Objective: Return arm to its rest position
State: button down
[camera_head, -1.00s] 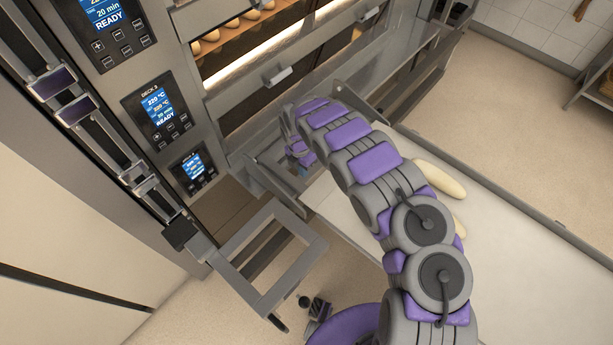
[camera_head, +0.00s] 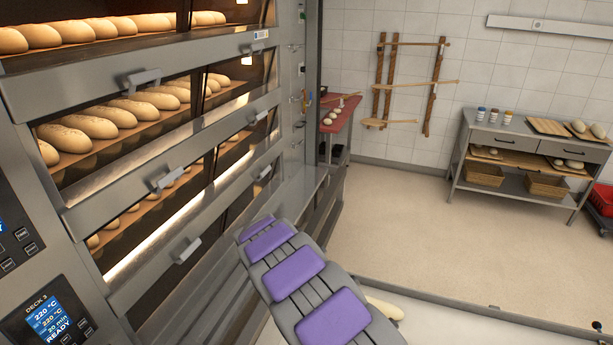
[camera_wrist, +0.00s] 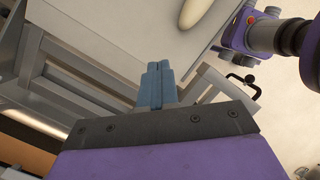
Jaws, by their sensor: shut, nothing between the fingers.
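My gripper (camera_wrist: 158,68) shows in the wrist view with its two blue fingers shut together and nothing between them. It hangs over a grey metal frame (camera_wrist: 75,92) beside a pale loading surface (camera_wrist: 130,25). I cannot tell whether the fingers touch the frame. In the head view my arm, with purple pads, reaches up from the bottom middle towards the oven front, and the gripper is hidden.
The deck oven (camera_head: 225,130) fills the left, with rows of loaves behind its door windows. A pale loaf (camera_wrist: 197,12) lies on the loading surface close to the gripper. A steel table (camera_head: 530,145) stands at the back right. The floor between is clear.

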jog(key=s+d+r+m+g, duration=0.1)
jog(key=s+d+r+m, duration=0.5)
jog(key=d+r, duration=0.2)
jog(key=s+d+r+m, duration=0.5)
jog(key=d+r, duration=0.3)
jog(key=d, duration=0.1)
jog(key=s+d+r+m+y, duration=0.1)
jog(key=s+m, duration=0.5)
jog(key=s, duration=0.8)
jog(key=s+d+r+m+g+y+b, duration=0.1)
jog(key=s+m, duration=0.5)
jog(key=s, duration=0.8)
jog(key=shift+s+d+r+y, duration=0.2)
jog(key=shift+s+r+y, duration=0.15)
jog(key=shift+r+y, duration=0.35)
jog(key=shift+s+d, duration=0.1)
jog(key=shift+s, duration=0.05)
